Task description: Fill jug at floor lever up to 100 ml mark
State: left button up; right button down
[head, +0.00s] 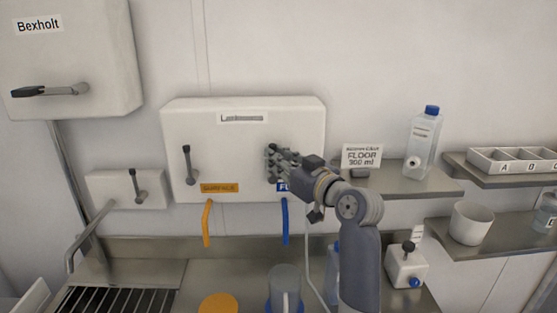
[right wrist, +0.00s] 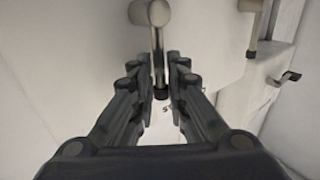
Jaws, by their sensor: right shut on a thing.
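The white dispenser box (head: 180,115) on the wall has a surface lever (head: 188,165) with an orange label at left and a blue label, partly hidden, at right. My right gripper (head: 278,163) is at the box's right side, shut on the floor lever, which it mostly hides in the head view. In the right wrist view the lever (right wrist: 158,45) runs down between the fingertips (right wrist: 160,90). A blue hose (head: 285,222) hangs below. A grey see-through jug (head: 284,283) stands under it on a blue base; its marks and fill level cannot be read. My left gripper is not in view.
An orange hose (head: 207,222) hangs above an orange disc (head: 218,303). A FLOOR 300 ml sign (head: 362,157) and a blue-capped bottle (head: 423,143) stand on the right shelf. A white cup (head: 471,222) is lower right. A drain grate (head: 117,300) lies at left.

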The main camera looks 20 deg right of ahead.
jog(key=m+b, duration=0.1)
jog(key=d+m+t+b, duration=0.1)
jog(key=m+t+b, duration=0.1)
jog(key=shift+s+d+f+b, duration=0.25)
jog(key=shift+d+f+b, duration=0.05)
jog(key=shift+d+b, duration=0.1)
jog(key=c, duration=1.6)
grip_release()
jog(key=shift+o, duration=0.2)
jog(key=v, duration=1.2)
